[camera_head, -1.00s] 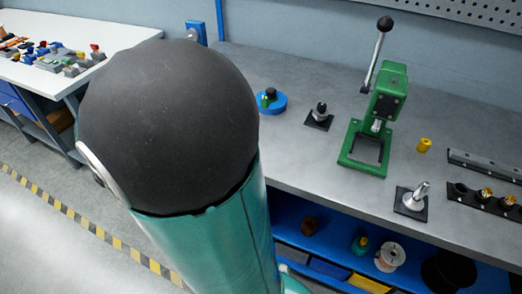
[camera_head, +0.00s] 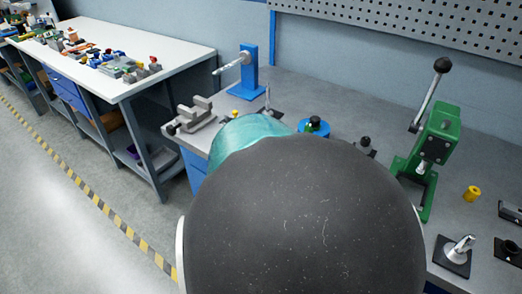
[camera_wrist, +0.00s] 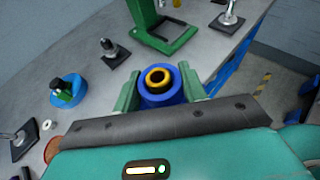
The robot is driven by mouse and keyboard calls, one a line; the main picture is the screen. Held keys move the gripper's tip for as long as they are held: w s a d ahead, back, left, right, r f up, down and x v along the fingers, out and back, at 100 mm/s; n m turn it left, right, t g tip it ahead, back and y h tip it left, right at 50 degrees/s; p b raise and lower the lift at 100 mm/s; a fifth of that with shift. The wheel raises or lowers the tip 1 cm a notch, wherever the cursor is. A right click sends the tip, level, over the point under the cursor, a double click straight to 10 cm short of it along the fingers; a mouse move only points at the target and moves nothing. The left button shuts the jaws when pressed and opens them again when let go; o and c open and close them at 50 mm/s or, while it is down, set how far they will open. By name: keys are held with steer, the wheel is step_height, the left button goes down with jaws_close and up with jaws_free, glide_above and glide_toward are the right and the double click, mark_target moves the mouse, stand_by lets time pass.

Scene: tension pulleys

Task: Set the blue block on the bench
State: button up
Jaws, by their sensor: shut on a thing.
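My gripper (camera_wrist: 160,88) is shut on the blue block (camera_wrist: 147,97), which sits between its two green fingers in the wrist view. The block looks round from this side, and a yellow ring (camera_wrist: 158,69) shows in its top. In the head view my own arm hides the gripper and the block. The grey bench (camera_head: 300,97) runs along the wall; its top also shows beyond the block in the wrist view (camera_wrist: 93,100). The block appears held over or near the bench; its height above the surface cannot be told.
A green press (camera_head: 434,140), a blue round fixture (camera_head: 313,127), a post on a black plate (camera_head: 455,256) and a yellow bushing (camera_head: 472,194) stand on the bench. A blue stand (camera_head: 247,75) and grey fixture (camera_head: 191,116) are at its left end.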

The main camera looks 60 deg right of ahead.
steer(key=shift+s+a+m+g+y, duration=0.15)
steer(key=shift+s+a+m+g, duration=0.05)
steer(key=shift+s, duration=0.3)
steer(key=shift+s+a+m+g+y, duration=0.15)
steer(key=shift+s+m+g, duration=0.05)
steer(key=shift+s, duration=0.25)
steer(key=w+d+f, duration=0.1)
steer(key=d+f, duration=0.2)
steer(key=d, duration=0.1)
steer(key=w+d+f, duration=0.2)
steer(key=d, duration=0.1)
steer(key=w+d+f, duration=0.2)
steer(key=d+f, duration=0.1)
steer(key=d, duration=0.1)
steer(key=shift+d+f, duration=0.35)
steer(key=shift+w+d+f, duration=0.2)
steer(key=shift+d+f, duration=0.3)
steer(key=shift+f, duration=1.7)
steer(key=shift+f, duration=0.15)
steer(key=o, duration=1.3)
